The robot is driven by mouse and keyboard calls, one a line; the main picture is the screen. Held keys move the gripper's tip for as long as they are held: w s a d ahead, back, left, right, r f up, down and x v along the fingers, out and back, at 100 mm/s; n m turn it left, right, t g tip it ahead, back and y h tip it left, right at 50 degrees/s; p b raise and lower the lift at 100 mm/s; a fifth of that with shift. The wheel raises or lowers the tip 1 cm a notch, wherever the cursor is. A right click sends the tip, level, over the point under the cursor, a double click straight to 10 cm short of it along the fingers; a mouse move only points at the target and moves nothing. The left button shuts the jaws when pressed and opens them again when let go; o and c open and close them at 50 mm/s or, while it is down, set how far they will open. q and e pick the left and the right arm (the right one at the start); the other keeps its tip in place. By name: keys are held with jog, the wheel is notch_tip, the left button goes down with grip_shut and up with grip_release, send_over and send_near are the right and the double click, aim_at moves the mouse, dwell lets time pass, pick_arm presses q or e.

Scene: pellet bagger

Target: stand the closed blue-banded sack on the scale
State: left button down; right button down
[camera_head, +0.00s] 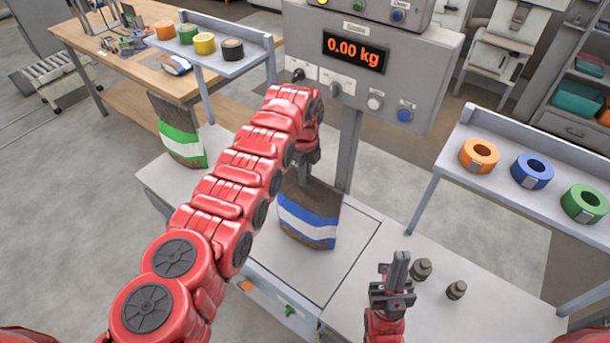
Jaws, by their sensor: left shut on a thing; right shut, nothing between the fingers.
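The blue-banded sack (308,228) is dark brown on top, with a blue band and white below. It is roughly upright over the scale (292,272), a pale flat plate below the display. The display (354,50) reads 0.00 kg. I cannot tell whether the sack's base touches the plate. My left gripper (305,178) is shut on the top of the sack, and my red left arm hides part of it and the plate. My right gripper (398,264) is shut and empty, to the right of the sack above the pale surface.
A green-banded sack (182,137) stands to the left. Two small weights (421,269) sit right of my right gripper. Tape rolls lie on the right shelf (495,183) and the back left shelf (225,66). The control box (415,75) stands behind the scale on a post.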

pick_arm(q)
jog(key=c, duration=0.8)
grip_release()
jog(key=shift+c, duration=0.2)
